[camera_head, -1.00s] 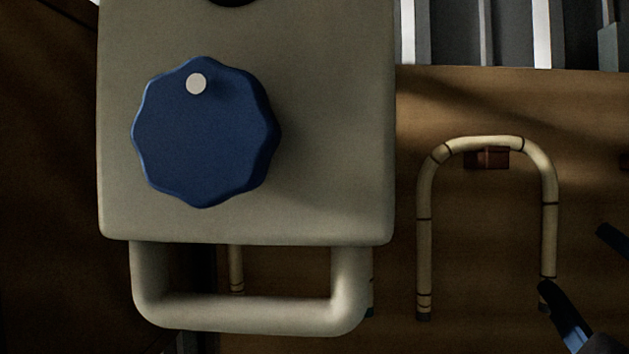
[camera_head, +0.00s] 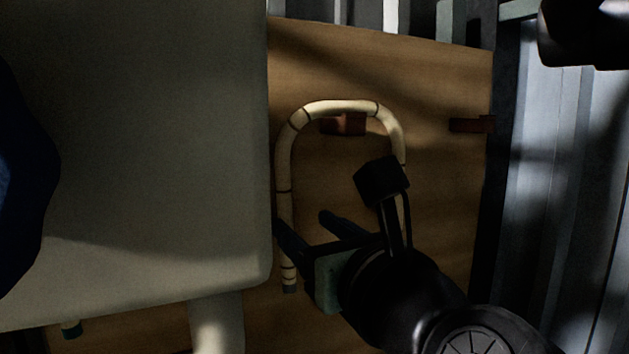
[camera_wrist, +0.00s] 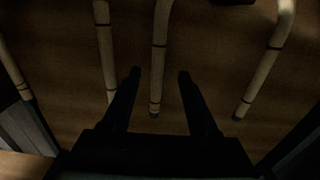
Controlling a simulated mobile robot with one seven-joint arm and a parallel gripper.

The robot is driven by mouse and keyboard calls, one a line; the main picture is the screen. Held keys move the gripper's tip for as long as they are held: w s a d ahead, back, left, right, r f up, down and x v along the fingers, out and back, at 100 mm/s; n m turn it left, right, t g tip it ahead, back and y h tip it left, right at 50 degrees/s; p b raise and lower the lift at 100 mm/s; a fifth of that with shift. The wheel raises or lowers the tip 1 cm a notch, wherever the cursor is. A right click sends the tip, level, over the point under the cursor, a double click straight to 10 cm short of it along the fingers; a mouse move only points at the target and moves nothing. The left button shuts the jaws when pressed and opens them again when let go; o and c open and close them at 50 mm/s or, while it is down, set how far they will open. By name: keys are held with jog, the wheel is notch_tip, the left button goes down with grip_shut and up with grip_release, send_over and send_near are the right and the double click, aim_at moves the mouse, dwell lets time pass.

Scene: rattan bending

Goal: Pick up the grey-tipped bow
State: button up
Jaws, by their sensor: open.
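The grey-tipped bow (camera_head: 284,165) is a pale cane arch with dark bands, lying on the brown board with its curve away from me. Its left leg ends in a grey tip; the lower right leg is hidden behind my arm. My gripper (camera_head: 302,224) is open, its fingers near the bow's left leg. In the wrist view, a dark-tipped cane leg (camera_wrist: 160,45) shows between the fingers of my gripper (camera_wrist: 160,72), with clear room on both sides. I cannot tell the height between them. Another dark-tipped leg (camera_wrist: 265,75) lies to the right.
A large grey block (camera_head: 150,150) with a blue knob (camera_head: 22,185) stands close left of the bow. A red-brown block (camera_head: 345,124) sits inside the bow's curve, another (camera_head: 470,125) to the right. More cane legs (camera_wrist: 106,50) lie left in the wrist view.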

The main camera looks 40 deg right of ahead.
aim_at(289, 216)
jog(key=shift+f+x, duration=0.1)
jog(key=shift+x, duration=1.25)
jog(key=shift+f+x, duration=0.15)
jog(key=shift+x, duration=1.2)
jog(key=shift+a, duration=0.1)
jog(key=shift+c, duration=0.9)
grip_shut()
